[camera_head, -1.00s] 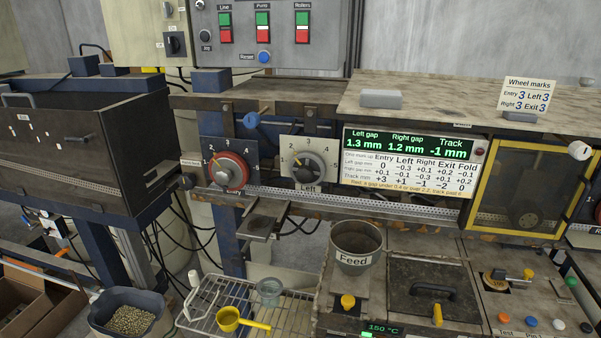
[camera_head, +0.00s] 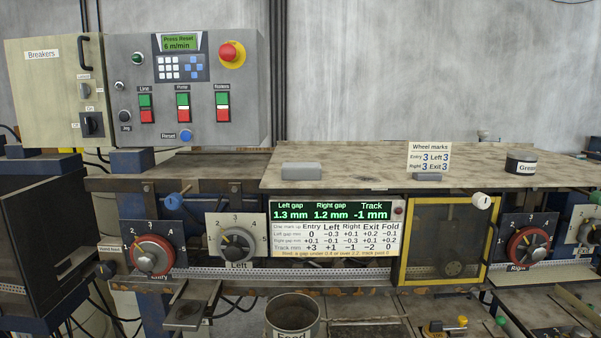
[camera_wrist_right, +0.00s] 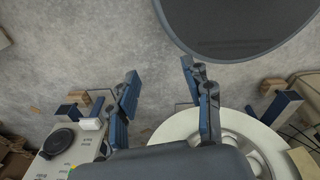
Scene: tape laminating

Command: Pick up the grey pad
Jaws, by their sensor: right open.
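The grey pad (camera_head: 302,171) lies flat on the speckled machine top, left of the wheel marks card, in the head view. Nothing touches it. Neither gripper shows in the head view. In the right wrist view, my right gripper (camera_wrist_right: 160,85) is open, with its two dark blue fingers apart and nothing between them. The pad does not show in that view.
The wheel marks card (camera_head: 428,158) and a dark round tin (camera_head: 521,163) stand on the same machine top (camera_head: 370,172). A control panel (camera_head: 190,90) rises behind on the left. Below are knobs, a display (camera_head: 335,228) and the Feed pot (camera_head: 292,313).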

